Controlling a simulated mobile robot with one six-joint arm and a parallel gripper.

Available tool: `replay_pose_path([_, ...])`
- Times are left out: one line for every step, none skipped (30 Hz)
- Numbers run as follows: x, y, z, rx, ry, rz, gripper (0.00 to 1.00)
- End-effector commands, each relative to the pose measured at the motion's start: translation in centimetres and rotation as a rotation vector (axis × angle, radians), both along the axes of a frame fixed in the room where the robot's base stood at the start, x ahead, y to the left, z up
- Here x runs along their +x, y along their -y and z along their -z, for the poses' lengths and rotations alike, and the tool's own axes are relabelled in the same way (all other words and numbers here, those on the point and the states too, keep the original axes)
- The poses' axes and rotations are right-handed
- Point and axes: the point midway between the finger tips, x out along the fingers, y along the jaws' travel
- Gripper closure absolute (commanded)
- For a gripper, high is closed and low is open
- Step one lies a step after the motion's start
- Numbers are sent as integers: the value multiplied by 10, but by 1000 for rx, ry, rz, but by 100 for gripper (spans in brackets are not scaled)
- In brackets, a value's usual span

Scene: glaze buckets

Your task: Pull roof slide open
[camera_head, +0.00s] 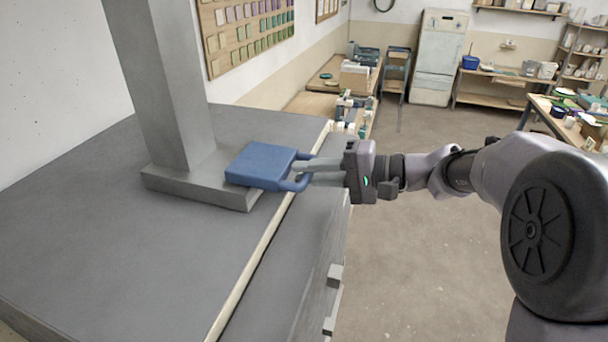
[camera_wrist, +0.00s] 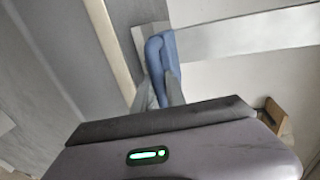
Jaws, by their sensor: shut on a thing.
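The roof slide is a flat blue plate (camera_head: 261,166) with a blue loop handle (camera_head: 296,184) on its right side. It sits at the foot of a grey square column on top of a grey cabinet. My gripper (camera_head: 304,171) reaches in from the right, and its fingers are shut on the handle. In the wrist view the blue handle (camera_wrist: 155,55) shows between the fingertips (camera_wrist: 159,92). The body of the gripper hides the lower part of that view. How far the plate sits inside the column's base cannot be told.
The grey column (camera_head: 165,80) rises from a base block (camera_head: 205,188) on the grey cabinet top (camera_head: 110,240). A pale strip runs along the cabinet's right edge. Work tables (camera_head: 500,88) and a pale cabinet (camera_head: 438,60) stand at the back. The floor (camera_head: 425,240) beside the cabinet is clear.

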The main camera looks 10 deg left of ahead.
Motion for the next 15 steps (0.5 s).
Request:
replay_pose_path([0, 0, 0, 0, 0, -1, 80])
replay_pose_path([0, 0, 0, 1, 0, -1, 74])
replay_pose_path([0, 0, 0, 1, 0, -1, 66])
replay_pose_path([0, 0, 0, 1, 0, -1, 62])
replay_pose_path([0, 0, 0, 1, 0, -1, 62])
replay_pose_path([0, 0, 0, 1, 0, -1, 62])
replay_pose_path([0, 0, 0, 1, 0, -1, 62])
replay_pose_path([0, 0, 0, 1, 0, -1, 62])
replay_pose_path([0, 0, 0, 1, 0, -1, 62])
replay_pose_path([0, 0, 0, 1, 0, -1, 62])
replay_pose_path([0, 0, 0, 1, 0, -1, 62])
replay_pose_path([0, 0, 0, 1, 0, -1, 62])
replay_pose_path([0, 0, 0, 1, 0, -1, 62])
replay_pose_path([0, 0, 0, 1, 0, -1, 62])
replay_pose_path([0, 0, 0, 1, 0, -1, 62])
